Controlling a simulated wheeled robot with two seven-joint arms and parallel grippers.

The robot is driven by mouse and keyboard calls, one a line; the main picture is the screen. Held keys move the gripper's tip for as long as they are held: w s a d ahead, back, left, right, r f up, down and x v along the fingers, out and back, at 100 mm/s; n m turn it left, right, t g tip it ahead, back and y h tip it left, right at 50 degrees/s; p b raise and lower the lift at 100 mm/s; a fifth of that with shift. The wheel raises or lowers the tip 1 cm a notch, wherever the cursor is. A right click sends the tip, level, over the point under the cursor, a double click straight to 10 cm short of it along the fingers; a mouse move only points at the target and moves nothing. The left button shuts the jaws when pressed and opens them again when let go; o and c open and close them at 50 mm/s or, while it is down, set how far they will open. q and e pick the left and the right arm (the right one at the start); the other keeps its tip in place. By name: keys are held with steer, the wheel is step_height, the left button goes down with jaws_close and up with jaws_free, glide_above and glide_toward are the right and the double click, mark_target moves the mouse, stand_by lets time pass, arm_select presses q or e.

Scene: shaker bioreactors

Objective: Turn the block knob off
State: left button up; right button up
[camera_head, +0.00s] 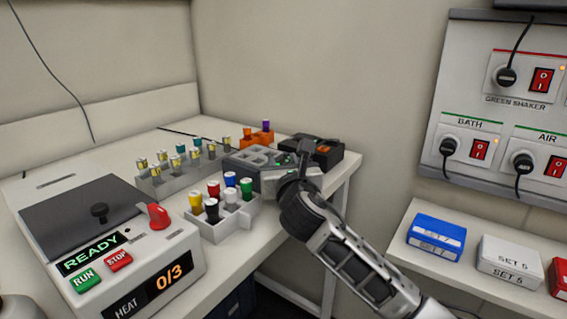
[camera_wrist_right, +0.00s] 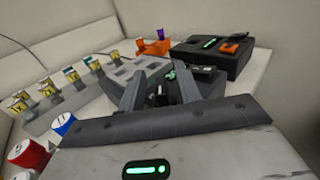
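The grey block (camera_head: 252,157) with square wells sits on the bench, left of my right gripper (camera_head: 305,152). In the right wrist view the block (camera_wrist_right: 128,70) lies just beyond the gripper fingers (camera_wrist_right: 160,90). The fingers stand apart, with a dark part, perhaps the knob, showing in the gap between them. I cannot tell whether they touch it. The knob's setting is hidden by the gripper. My left gripper is not in view.
A black device (camera_head: 318,150) stands behind the gripper. A rack of coloured-cap bottles (camera_head: 238,217) stands in front of the block, and a clear vial rack (camera_head: 172,183) to its left. A heater with a red knob (camera_head: 158,215) is at front left. Wall switches (camera_head: 480,149) are at right.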

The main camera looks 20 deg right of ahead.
jaws_close()
arm_select(q)
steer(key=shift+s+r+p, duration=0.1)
steer(key=shift+p, duration=0.25)
